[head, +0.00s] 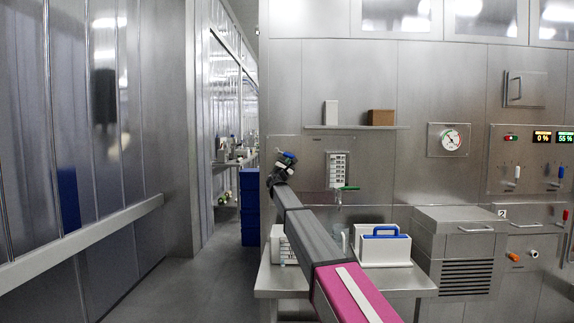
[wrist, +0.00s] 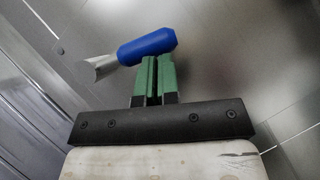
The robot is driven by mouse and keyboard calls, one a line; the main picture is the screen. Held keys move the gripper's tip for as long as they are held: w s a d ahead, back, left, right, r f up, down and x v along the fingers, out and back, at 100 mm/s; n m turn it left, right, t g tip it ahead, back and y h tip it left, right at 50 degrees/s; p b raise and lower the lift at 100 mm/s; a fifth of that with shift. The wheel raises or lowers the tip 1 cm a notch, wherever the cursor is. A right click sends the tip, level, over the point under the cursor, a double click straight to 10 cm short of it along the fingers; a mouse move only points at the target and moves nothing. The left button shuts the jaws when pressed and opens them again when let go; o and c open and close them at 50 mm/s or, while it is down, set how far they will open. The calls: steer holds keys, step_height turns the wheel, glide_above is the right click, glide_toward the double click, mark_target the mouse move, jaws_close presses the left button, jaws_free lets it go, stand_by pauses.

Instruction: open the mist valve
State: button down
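A lever with a blue handle (wrist: 147,46) and a pale metal stem shows in the wrist view, against the steel wall. I take it for the mist valve, though no label is readable. My gripper's green fingers (wrist: 153,78) are together with only a thin gap, and the handle lies across their tips rather than between them. Touching or just apart, I cannot tell. In the head view my gripper (head: 286,161) is at the wall panel's left end, with a bit of blue at its tip; my wrist hides most of the lever.
A green lever (head: 347,188) sits below a white block on the wall. A shelf (head: 360,127) is above, a gauge (head: 450,140) to the right. A white carrier with a blue handle (head: 383,248) stands on the steel bench (head: 405,283). The aisle left is open.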

steer(key=shift+d, duration=0.15)
steer(key=s+a+f, duration=0.3)
steer(key=s+f, duration=0.6)
steer(key=shift+a, duration=0.25)
stand_by(0.5)
